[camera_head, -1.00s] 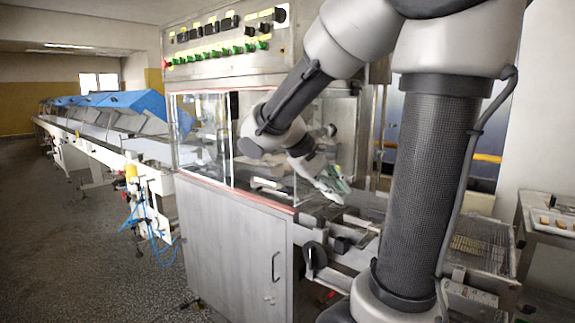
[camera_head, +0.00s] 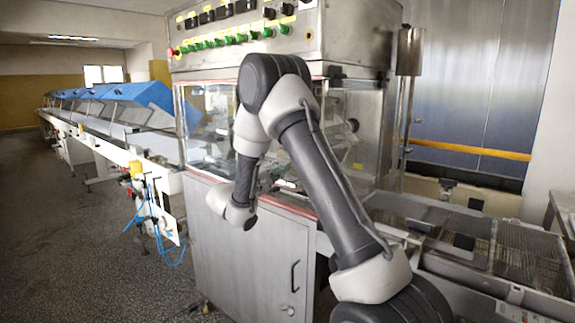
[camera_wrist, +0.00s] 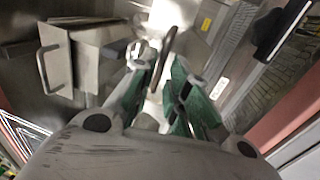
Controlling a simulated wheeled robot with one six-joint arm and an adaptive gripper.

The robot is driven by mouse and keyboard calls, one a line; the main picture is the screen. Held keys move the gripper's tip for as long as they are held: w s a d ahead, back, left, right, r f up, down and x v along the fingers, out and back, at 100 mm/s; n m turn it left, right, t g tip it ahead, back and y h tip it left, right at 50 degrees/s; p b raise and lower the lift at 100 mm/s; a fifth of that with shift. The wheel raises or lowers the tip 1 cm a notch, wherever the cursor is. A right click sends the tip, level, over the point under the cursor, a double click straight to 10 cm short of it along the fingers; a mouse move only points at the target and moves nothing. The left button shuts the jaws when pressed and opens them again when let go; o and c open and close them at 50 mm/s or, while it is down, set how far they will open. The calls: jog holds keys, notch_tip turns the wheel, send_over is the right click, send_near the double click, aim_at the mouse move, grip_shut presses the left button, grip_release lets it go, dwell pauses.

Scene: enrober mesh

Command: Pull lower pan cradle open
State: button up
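A steel box-like part (camera_wrist: 92,62) with a bar handle (camera_wrist: 43,68) is at the upper left, apart from the fingers. I cannot tell for sure whether this is the lower pan cradle. In the head view my arm folds down in front of the enrober (camera_head: 245,235), and my fingers are hidden.
The cabinet has a glass-sided upper part and a door handle (camera_head: 294,276). A mesh conveyor (camera_head: 525,255) extends at the right. A long line with blue covers (camera_head: 140,95) runs back at the left. Blue hoses (camera_head: 165,240) hang beside it. The floor at left is open.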

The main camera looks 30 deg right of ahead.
jog(key=shift+x, duration=1.75)
grip_shut()
